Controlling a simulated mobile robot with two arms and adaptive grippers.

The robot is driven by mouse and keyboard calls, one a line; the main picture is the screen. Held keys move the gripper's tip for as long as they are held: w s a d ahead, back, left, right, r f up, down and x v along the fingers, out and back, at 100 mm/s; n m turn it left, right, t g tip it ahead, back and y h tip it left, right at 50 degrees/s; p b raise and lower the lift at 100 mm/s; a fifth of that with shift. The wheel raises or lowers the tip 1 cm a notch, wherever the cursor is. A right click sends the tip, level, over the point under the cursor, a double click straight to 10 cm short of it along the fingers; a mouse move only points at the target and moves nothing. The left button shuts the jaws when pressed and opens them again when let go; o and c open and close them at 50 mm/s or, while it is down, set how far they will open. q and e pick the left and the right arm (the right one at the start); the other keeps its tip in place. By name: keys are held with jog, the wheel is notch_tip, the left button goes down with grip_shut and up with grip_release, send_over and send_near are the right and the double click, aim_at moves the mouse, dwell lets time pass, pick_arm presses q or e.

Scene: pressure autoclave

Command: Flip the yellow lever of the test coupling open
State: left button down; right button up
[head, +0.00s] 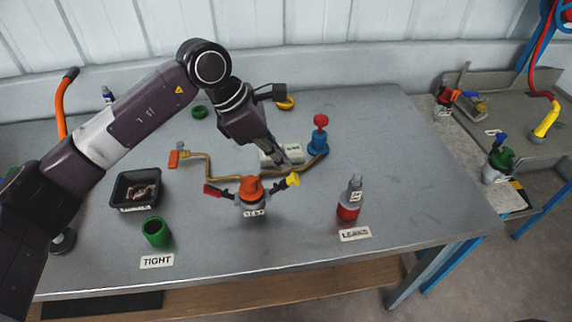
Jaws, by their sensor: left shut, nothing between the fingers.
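The test coupling (252,189) stands upright on the grey table behind a label reading TEST, with an orange top. Its yellow lever (293,180) sticks out to the right and slightly up. A red lever (212,190) sticks out on its left side. My left gripper (284,164) reaches down from the upper left, shut and empty, its tips just above and left of the yellow lever. I cannot tell whether the tips touch the lever. My right gripper is not in view.
A brass pipe with an orange-handled valve (180,158) runs behind the coupling to a blue fitting with a red knob (320,121). A black bin (137,189) and green cup (156,231) stand left. A red-grey coupling (348,205) stands right by the LEAKS label. The front middle is clear.

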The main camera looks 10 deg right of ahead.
pick_arm(q)
jog(key=p+v, duration=0.1)
jog(key=v, duration=0.5)
jog(key=shift+r+p, duration=0.3)
